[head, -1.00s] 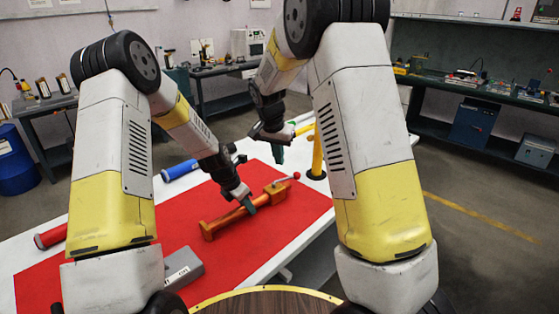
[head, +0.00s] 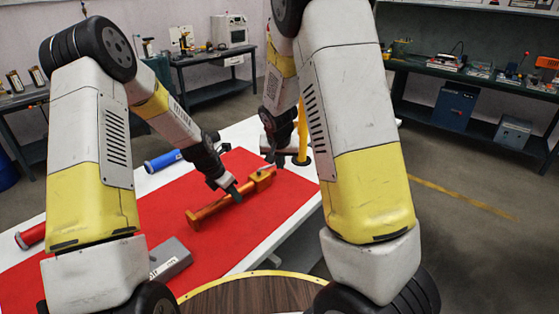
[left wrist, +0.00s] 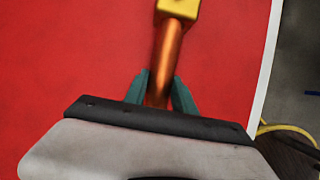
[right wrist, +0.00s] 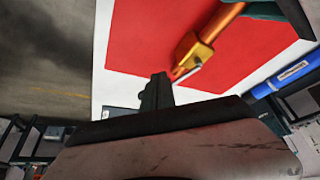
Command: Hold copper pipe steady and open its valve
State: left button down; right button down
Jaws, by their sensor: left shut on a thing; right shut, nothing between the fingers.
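The copper pipe (head: 212,211) lies on the red mat (head: 200,245), with a yellow-orange valve body (head: 262,177) at its far end. My left gripper (head: 233,192) is shut around the pipe's middle; the left wrist view shows both teal fingers (left wrist: 160,92) at the pipe's sides (left wrist: 168,62). My right gripper (head: 273,160) is shut and empty, just beyond the valve end. In the right wrist view its fingertips (right wrist: 158,88) are close to the valve's pale lever (right wrist: 187,74) and its red tip (right wrist: 178,71). I cannot tell whether they touch.
A yellow upright tube (head: 303,142) stands close to my right gripper. A blue tube (head: 163,161) and a red tube (head: 30,236) lie at the left. A grey block (head: 172,262) lies near the mat's front. The mat's left part is clear.

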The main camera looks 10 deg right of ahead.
aim_at(271, 166)
jog(key=x, duration=0.7)
jog(key=shift+w+f, duration=0.15)
jog(key=shift+f, duration=0.1)
jog(key=w, duration=0.2)
jog(key=shift+w+d+r, duration=0.25)
jog(key=shift+d+r, duration=0.05)
jog(key=shift+d, duration=0.05)
jog(key=shift+w+d+r, duration=0.1)
jog(key=shift+w+r, duration=0.05)
jog(key=shift+w, duration=0.55)
jog(key=shift+w+d+n+y, duration=0.1)
jog(key=shift+w+n+y, duration=0.2)
jog(key=shift+w+n, duration=0.9)
jog(key=shift+w, duration=0.05)
jog(key=shift+r, duration=0.1)
jog(key=shift+s, duration=0.1)
